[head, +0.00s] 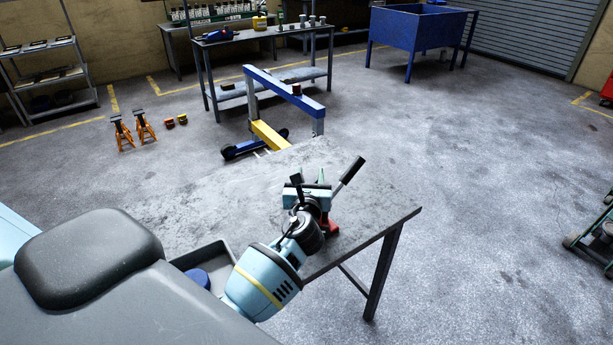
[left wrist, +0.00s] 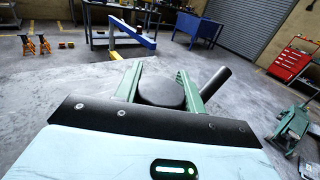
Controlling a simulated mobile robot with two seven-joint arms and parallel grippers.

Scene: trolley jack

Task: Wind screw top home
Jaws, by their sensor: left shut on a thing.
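My left gripper (head: 318,190) is at the right end of the grey workbench (head: 200,200). In the left wrist view its two green fingers (left wrist: 161,84) are shut around a dark round top (left wrist: 162,92), one on each side. In the head view the gripper hides most of this top and whatever is under it. A small red part (head: 333,228) shows beside the gripper, low on the bench. A dark handle (head: 352,170) slants up to the right beside the gripper, and it also shows in the left wrist view (left wrist: 215,84). My right gripper is not in view.
A grey tray (head: 212,257) with a blue round thing (head: 198,277) is at the bench's near side. Beyond stand a blue and yellow frame (head: 285,90), orange stands (head: 143,127) and a blue tub (head: 415,35).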

